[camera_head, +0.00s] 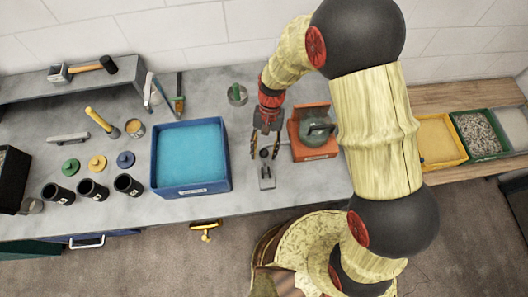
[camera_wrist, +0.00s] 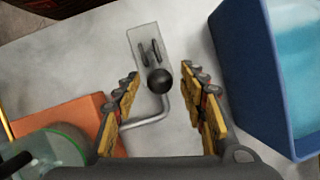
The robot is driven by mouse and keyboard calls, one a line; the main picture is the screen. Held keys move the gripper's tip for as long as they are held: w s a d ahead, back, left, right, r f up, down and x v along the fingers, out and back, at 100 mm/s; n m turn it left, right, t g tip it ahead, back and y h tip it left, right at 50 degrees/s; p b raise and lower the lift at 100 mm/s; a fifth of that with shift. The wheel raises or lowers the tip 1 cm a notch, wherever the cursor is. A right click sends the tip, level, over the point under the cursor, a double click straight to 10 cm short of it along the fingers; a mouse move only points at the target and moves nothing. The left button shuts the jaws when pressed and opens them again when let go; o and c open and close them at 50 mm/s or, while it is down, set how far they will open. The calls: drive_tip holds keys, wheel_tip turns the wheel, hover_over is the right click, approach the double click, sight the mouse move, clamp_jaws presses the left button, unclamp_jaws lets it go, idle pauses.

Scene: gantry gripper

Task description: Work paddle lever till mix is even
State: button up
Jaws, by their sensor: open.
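The paddle lever's black ball knob (camera_wrist: 159,80) stands between the two fingers of my gripper (camera_wrist: 160,74) in the wrist view. My gripper is open, with a gap on each side of the knob. A bent grey rod (camera_wrist: 160,110) runs from the knob toward the orange mixer base (camera_wrist: 84,122). A grey slotted plate (camera_wrist: 143,45) lies just beyond the knob. In the head view, my gripper (camera_head: 265,146) points down left of the orange mixer (camera_head: 312,154) with its grey-green drum (camera_head: 318,136). The mix inside the drum is not visible.
A blue tub (camera_head: 153,160) of light blue material stands close left of my gripper. Black cups (camera_head: 93,189), coloured lids (camera_head: 97,163) and hand tools lie further left. Yellow (camera_head: 464,157) and green (camera_head: 506,146) bins stand at the right. Bench is clear around the slotted plate.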

drive_tip(key=shift+s+f, duration=0.3)
drive_tip(key=shift+f, duration=0.3)
drive_tip(key=c, duration=0.3)
drive_tip(key=c, duration=0.8)
